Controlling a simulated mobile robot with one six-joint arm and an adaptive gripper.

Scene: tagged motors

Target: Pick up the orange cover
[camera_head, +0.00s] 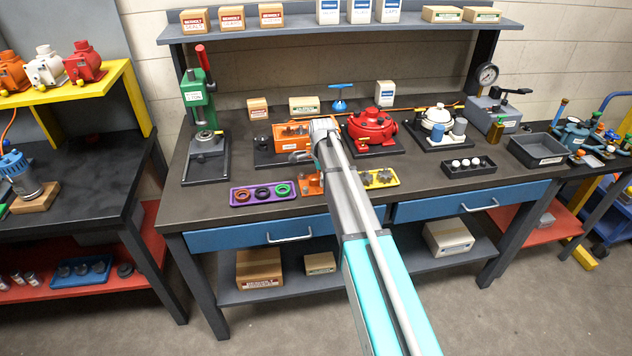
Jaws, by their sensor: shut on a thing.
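An orange motor (290,134) with a pale label sits on a black base (264,157) in the middle left of the workbench. A small orange part (312,184), which looks like the orange cover, is at the front right of that base, beside my arm. My gripper (303,158) is at the end of my arm, just in front of the motor and above the orange part. It is shut on the orange cover. The fingertips and the grip are small and partly hidden by my arm. I cannot tell whether the cover touches the table.
A purple tray (240,196) with rings lies left of the cover. A yellow tray (383,184) with grey parts lies right of my arm. A red motor (370,128) stands right, and a green press (199,100) stands left. The front bench edge is mostly clear.

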